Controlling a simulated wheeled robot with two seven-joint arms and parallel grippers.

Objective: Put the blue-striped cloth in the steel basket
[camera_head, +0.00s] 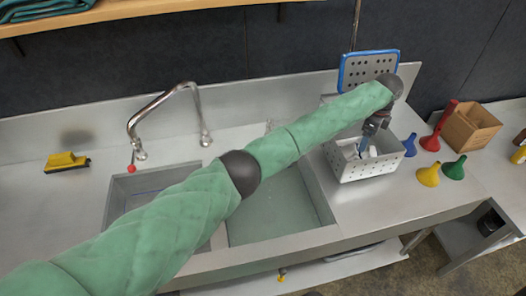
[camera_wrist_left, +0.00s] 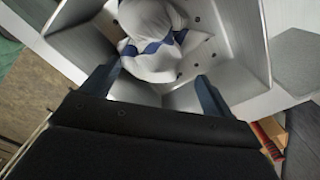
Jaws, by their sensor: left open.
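The steel basket (camera_head: 366,171) is a pale, perforated box on the counter right of the sink. Its inner wall shows in the left wrist view (camera_wrist_left: 252,55). The blue-striped cloth (camera_wrist_left: 150,20), white and bunched up with a dark blue stripe, lies inside the basket. My left gripper (camera_head: 373,135) points down over the basket. In the left wrist view its two fingers (camera_wrist_left: 157,76) are apart, with the cloth just beyond their tips; I see no grip on it. The cloth is mostly hidden in the head view. My right gripper is not in view.
Several funnels, including a red one (camera_head: 430,143) and a yellow one (camera_head: 428,177), stand right of the basket, near a wooden box (camera_head: 470,127). A blue-rimmed perforated board (camera_head: 367,68) stands behind. The sink (camera_head: 270,215) lies left, with a yellow brush (camera_head: 66,161) beyond.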

